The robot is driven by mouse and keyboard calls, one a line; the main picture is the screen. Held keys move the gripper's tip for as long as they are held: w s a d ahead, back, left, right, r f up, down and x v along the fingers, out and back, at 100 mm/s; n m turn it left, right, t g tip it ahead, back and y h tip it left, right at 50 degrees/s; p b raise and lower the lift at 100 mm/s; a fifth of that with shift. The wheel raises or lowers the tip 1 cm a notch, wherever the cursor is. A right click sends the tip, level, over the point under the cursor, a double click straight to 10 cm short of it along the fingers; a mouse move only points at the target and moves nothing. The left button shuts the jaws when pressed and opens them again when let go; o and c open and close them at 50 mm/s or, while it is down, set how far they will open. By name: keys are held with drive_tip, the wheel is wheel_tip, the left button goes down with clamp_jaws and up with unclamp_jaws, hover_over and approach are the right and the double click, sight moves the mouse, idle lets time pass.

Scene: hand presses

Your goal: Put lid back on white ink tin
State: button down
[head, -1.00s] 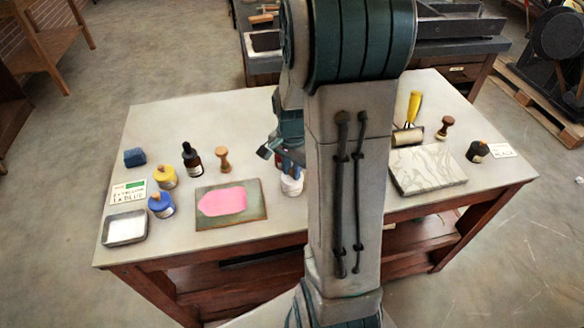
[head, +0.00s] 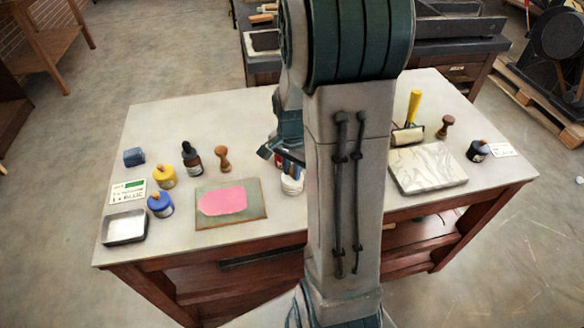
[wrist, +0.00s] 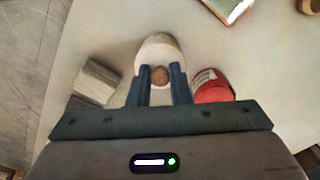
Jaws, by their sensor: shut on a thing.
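The white ink tin (head: 291,185) stands on the table beside my arm, partly hidden by it in the head view. My gripper (wrist: 160,80) is shut on the brown round knob (wrist: 160,75) of a white lid (wrist: 157,48). The lid is pale and round in the wrist view and hides what is beneath it. In the head view the fingers and knob are right above the white tin. I cannot tell whether the lid is fully seated or slightly raised.
A red tin (wrist: 211,86) is close right of the fingers, and a grey block (wrist: 98,82) is to their left. A pink-inked slab (head: 255,211) lies left of the white tin. Yellow (head: 164,177) and blue (head: 160,204) tins stand farther left.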

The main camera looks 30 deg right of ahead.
idle(0.3)
drive_tip(key=c, duration=0.8)
unclamp_jaws()
drive_tip(key=shift+o, duration=0.2)
drive_tip(key=shift+r, duration=0.15)
drive_tip(key=shift+r+p, duration=2.55)
drive_tip(key=shift+r, duration=0.85)
clamp_jaws()
